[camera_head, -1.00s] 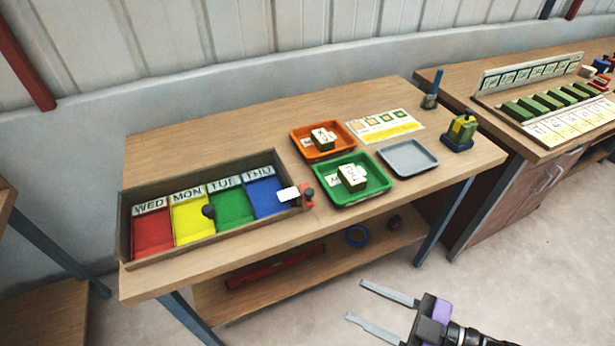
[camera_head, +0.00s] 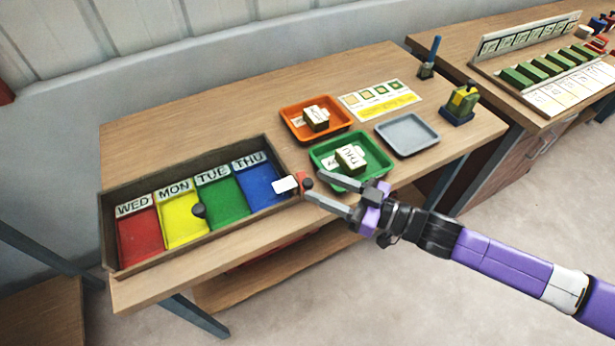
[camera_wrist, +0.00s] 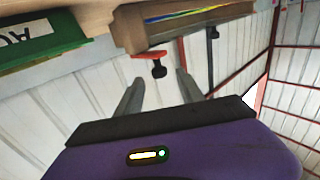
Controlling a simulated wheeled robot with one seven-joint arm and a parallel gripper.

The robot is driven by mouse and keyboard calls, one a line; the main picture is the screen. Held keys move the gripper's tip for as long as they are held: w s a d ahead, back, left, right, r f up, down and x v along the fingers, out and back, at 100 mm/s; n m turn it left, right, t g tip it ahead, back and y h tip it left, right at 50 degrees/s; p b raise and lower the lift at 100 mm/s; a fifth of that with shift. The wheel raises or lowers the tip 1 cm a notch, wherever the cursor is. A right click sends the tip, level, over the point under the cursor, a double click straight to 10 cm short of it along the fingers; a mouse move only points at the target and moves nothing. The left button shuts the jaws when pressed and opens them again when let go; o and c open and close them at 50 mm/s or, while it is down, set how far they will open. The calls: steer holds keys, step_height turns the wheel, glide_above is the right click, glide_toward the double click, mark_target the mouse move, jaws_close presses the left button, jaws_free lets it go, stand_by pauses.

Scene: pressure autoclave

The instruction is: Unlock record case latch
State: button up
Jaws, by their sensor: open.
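The record case (camera_head: 130,260) is a shallow wooden tray with red, yellow, green and blue panels labelled WED, MON, TUE and THU. In the wrist view the red latch piece and black knob (camera_wrist: 158,68) show between and beyond the fingers. My gripper (camera_head: 319,187) is open and empty, with its fingers pointing left just beside the latch. Contact cannot be told.
The green tray (camera_head: 385,180) with a labelled block lies just behind my gripper. An orange tray (camera_head: 290,130), a grey tray (camera_head: 408,151) and a colour card (camera_head: 380,98) lie farther back. A stamp (camera_head: 460,104) stands near the right edge.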

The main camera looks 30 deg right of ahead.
mark_target(308, 182)
steer(key=shift+x, duration=1.9)
jaws_close()
